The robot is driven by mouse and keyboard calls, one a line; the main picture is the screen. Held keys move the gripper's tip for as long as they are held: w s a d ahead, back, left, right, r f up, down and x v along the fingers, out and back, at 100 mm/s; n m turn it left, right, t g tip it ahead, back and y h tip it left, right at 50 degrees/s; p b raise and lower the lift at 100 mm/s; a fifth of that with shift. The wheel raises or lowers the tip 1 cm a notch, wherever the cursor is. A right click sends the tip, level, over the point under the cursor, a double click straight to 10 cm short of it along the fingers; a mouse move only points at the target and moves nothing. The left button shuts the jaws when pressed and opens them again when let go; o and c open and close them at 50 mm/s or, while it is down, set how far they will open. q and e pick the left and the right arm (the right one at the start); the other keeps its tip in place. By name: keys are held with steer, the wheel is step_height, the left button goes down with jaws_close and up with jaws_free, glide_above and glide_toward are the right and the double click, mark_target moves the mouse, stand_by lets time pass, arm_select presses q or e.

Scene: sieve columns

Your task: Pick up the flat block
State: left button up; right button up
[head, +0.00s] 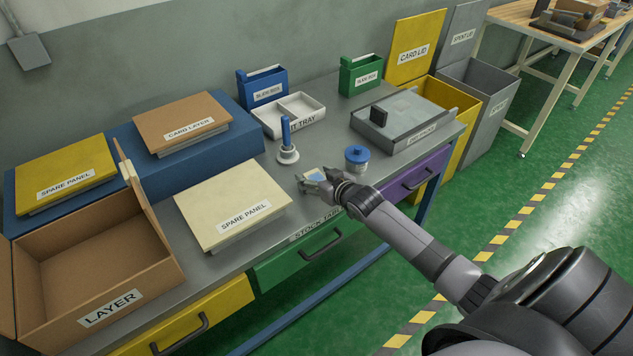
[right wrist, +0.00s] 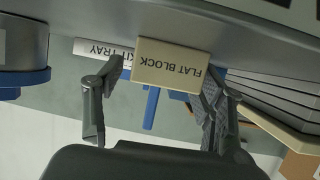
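The flat block (right wrist: 171,66) is a beige block with a "FLAT BLOCK" label, upside down in the right wrist view. It shows small and pale in the head view (head: 315,176), at the front of the grey table. My right gripper (head: 319,182) reaches it from the right, low over the tabletop. In the right wrist view its two fingers (right wrist: 162,80) are spread on either side of the block. A gap shows between the left finger and the block; the right finger overlaps the block's edge, and contact cannot be told. My left gripper is not in view.
A blue-lidded jar (head: 357,158) stands close right of the gripper. A white stand with a blue post (head: 287,142) is behind it. The kit tray (head: 290,114) is farther back.

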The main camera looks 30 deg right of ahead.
steer(key=c, duration=1.2)
